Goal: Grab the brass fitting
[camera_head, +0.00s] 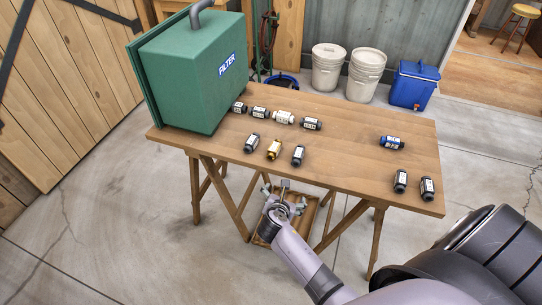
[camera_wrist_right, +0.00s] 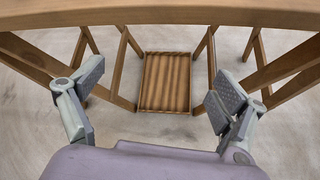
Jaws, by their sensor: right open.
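The brass fitting (camera_head: 274,149) is a small gold-coloured piece with a pale label. It lies on the wooden table (camera_head: 350,160) near its front edge, between two dark fittings. My right gripper (camera_head: 285,190) is in front of the table, below the edge of the top, and apart from the brass fitting. In the right wrist view my right gripper (camera_wrist_right: 152,95) has its two fingers spread wide with nothing between them. The brass fitting does not show in the wrist view. My left gripper is not in view.
A green box (camera_head: 195,85) labelled FILTER stands on the table's left end. Several dark fittings, a white-labelled one (camera_head: 284,117) and a blue one (camera_head: 390,142) lie on the table. A wooden crate (camera_wrist_right: 166,110) sits on the floor underneath.

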